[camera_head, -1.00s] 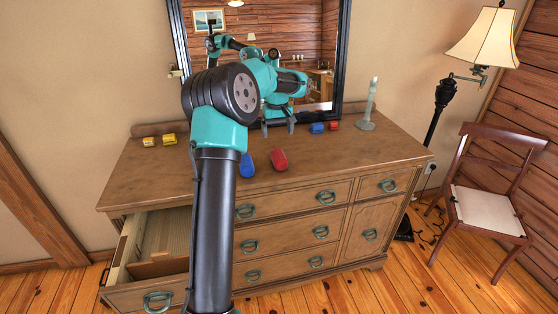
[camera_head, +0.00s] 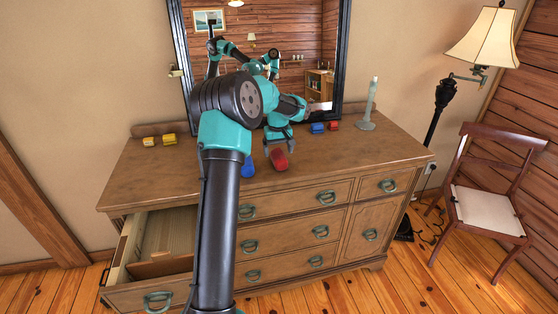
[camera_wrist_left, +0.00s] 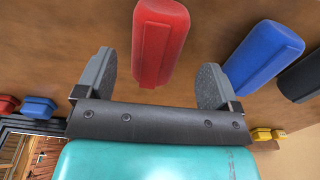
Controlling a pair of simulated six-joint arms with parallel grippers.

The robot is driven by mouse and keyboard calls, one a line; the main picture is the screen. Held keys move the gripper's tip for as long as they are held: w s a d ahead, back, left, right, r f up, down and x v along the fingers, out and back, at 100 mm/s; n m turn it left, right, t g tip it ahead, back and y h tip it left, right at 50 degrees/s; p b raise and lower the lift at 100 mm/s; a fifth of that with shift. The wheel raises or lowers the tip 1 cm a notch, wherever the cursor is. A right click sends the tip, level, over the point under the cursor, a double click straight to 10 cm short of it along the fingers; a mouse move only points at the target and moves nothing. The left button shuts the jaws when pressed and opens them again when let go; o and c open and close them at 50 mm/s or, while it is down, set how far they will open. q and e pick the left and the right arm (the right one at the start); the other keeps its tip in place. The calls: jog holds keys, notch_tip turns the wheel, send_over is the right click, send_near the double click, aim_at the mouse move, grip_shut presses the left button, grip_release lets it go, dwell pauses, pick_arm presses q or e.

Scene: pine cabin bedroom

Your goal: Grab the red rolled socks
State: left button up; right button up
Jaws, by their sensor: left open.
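The red rolled socks (camera_head: 279,160) lie on the dresser top near its front edge. My left gripper (camera_head: 279,148) is open and points down over them in the head view. In the left wrist view, the red roll (camera_wrist_left: 160,42) lies ahead of and between the two spread fingers (camera_wrist_left: 154,82), with a gap on both sides. The fingers do not appear to touch it. A blue roll (camera_head: 248,168) lies just left of the red one, partly hidden by my left arm; it also shows outside the finger in the left wrist view (camera_wrist_left: 264,54). My right gripper is not in view.
Smaller blue (camera_head: 317,128) and red (camera_head: 333,126) items sit by the mirror (camera_head: 341,60). Yellow items (camera_head: 169,139) lie at the back left, and a candlestick (camera_head: 366,122) stands at the back right.

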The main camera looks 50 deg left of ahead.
aim_at(279, 153)
pick_arm(q)
jog(key=f, duration=0.4)
jog(key=shift+w+f, duration=0.2)
jog(key=c, duration=1)
